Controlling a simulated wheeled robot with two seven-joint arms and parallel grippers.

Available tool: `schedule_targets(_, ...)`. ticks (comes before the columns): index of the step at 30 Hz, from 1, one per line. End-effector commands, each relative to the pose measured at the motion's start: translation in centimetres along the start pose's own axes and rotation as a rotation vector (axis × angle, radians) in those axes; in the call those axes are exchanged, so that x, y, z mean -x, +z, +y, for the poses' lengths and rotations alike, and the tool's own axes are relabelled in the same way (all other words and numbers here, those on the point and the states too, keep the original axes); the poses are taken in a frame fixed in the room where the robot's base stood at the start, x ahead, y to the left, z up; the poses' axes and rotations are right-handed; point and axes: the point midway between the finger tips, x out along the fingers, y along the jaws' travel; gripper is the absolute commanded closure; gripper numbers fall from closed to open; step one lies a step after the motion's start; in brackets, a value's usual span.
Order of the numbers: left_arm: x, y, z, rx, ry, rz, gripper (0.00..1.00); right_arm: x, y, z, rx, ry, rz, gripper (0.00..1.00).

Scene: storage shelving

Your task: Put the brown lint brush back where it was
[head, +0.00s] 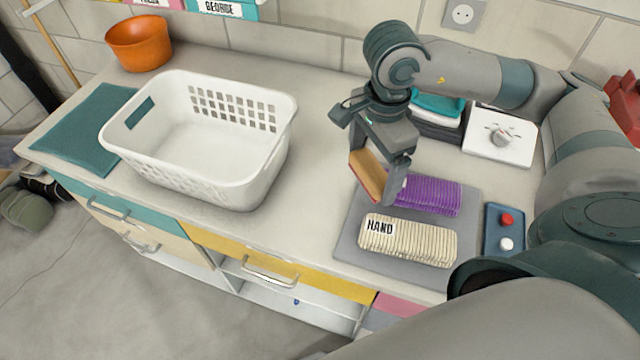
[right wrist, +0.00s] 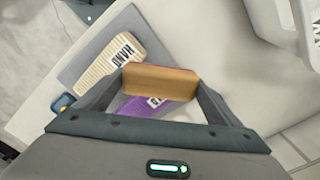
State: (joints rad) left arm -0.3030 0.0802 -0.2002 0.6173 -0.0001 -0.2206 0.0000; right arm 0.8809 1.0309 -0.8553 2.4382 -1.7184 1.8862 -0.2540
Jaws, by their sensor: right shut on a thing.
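The brown lint brush (head: 368,173) is a tan and brown block held between the fingers of my right gripper (head: 382,180). In the right wrist view the brush (right wrist: 160,82) spans between both fingertips of the gripper (right wrist: 158,90). It is above the worktop, over the left part of the grey mat (head: 348,238). A purple ribbed bundle (head: 430,196) and a cream ribbed bundle labelled HAND (head: 410,242) lie on that mat, just right of and below the brush in the head view. My left gripper is not in view.
A white laundry basket (head: 225,180) stands at the left, with clear worktop (head: 310,160) between it and the mat. A blue tray (head: 503,232) with red and white knobs lies right of the mat. Folded cloths (head: 437,108), a white dial box (head: 500,130) and an orange bowl (head: 139,43) stand farther back.

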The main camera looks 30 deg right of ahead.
Motion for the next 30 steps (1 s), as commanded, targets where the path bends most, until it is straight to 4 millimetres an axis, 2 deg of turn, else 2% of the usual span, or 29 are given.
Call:
schedule_targets(6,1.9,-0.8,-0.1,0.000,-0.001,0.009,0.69,-1.8,2.7,-2.6,0.001,0.004,-0.001,0.34)
schedule_targets(15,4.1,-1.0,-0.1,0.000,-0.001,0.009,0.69,-5.0,6.2,-6.4,-0.001,0.002,0.000,0.34)
schedule_targets(21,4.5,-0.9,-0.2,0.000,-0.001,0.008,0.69,-6.1,7.1,-7.4,0.000,0.001,0.001,0.34)
schedule_targets(30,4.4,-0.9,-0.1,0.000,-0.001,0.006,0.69,-6.2,7.1,-7.5,0.000,0.000,0.001,0.34)
